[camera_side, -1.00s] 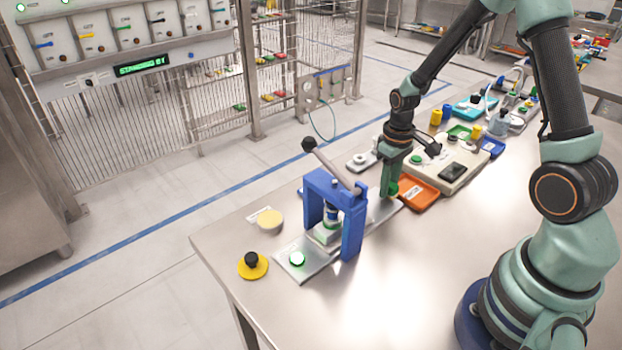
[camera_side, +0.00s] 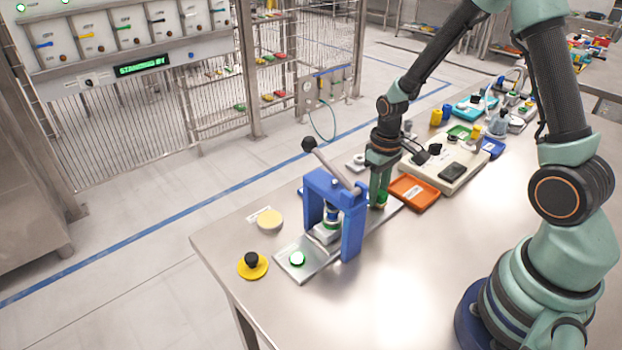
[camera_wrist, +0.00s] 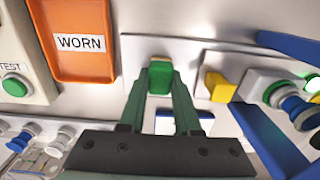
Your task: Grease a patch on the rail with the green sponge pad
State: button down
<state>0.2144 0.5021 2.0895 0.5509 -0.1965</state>
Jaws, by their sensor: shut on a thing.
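My gripper (camera_side: 378,200) is shut on the green sponge pad and points down just right of the blue press in the side view. In the wrist view the green pad (camera_wrist: 160,79) sits between the two green fingertips (camera_wrist: 160,72). The flat grey metal rail (camera_side: 395,208) runs out from under the press, and the pad is low over it. The rail also shows as a pale strip behind the pad in the wrist view (camera_wrist: 135,50). I cannot tell whether the pad touches it.
The blue press (camera_side: 352,225) with its lever stands close left of my gripper. An orange tray (camera_side: 432,203), labelled WORN in the wrist view, lies close right. A cream box (camera_side: 437,178) stands behind it. A yellow-based black knob (camera_side: 252,266) is at the left. The front table is clear.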

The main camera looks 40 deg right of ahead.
jog(key=shift+d, duration=2)
notch_tip(320, 180, up, 8)
jog(key=shift+f, duration=0.25)
jog(key=shift+w, duration=0.1)
